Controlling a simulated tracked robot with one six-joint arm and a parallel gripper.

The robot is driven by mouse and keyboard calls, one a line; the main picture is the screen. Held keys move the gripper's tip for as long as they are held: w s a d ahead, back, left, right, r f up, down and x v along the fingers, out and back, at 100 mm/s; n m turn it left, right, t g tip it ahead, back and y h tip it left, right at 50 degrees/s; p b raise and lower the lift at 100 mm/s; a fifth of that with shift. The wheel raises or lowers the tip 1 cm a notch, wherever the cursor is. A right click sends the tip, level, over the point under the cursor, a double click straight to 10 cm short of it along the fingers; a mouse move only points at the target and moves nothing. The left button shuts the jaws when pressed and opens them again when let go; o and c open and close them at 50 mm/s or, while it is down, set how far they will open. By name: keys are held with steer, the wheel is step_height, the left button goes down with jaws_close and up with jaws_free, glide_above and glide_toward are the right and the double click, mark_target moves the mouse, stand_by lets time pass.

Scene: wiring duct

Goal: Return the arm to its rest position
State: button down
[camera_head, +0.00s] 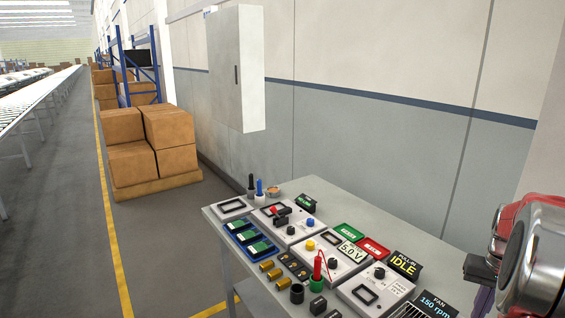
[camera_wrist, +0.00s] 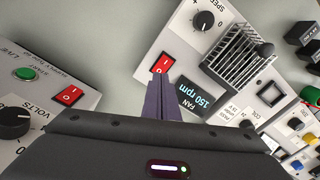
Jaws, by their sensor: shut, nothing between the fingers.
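My gripper shows in the wrist view (camera_wrist: 159,82) as two dark purple fingers closed together with nothing between them. The fingertips appear over the bench panels, near a red rocker switch (camera_wrist: 162,63) beside the display reading "FAN 150 rpm" (camera_wrist: 194,97). I cannot tell whether they touch anything. In the head view my arm, with red and silver joints, enters at the right edge, and only part of the gripper shows there. The fingertips are hardly visible in that view.
A grey bench (camera_head: 334,190) carries several white panels, a red-handled probe (camera_head: 317,268) standing upright, and a display reading "IDLE" (camera_head: 403,266). A wall cabinet (camera_head: 237,70) hangs behind. The aisle left of the bench is clear.

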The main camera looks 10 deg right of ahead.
steer(key=a, duration=0.2)
steer(key=s+a, duration=0.1)
steer(key=a, duration=0.1)
steer(key=shift+s+a, duration=0.1)
steer(key=shift+a, duration=0.1)
steer(key=s+a+r+n+t, duration=0.1)
steer(key=a+r+n+t, duration=0.1)
steer(key=a, duration=1)
steer(key=s+a+r+n+t, duration=0.1)
steer(key=a+r, duration=0.4)
steer(key=a, duration=0.8)
steer(key=s+a+r+n+t, duration=0.2)
steer(key=a+n, duration=0.3)
steer(key=a, duration=0.7)
steer(key=shift+s+a+r+t, duration=0.35)
steer(key=shift+s+r, duration=0.4)
steer(key=shift+r, duration=0.15)
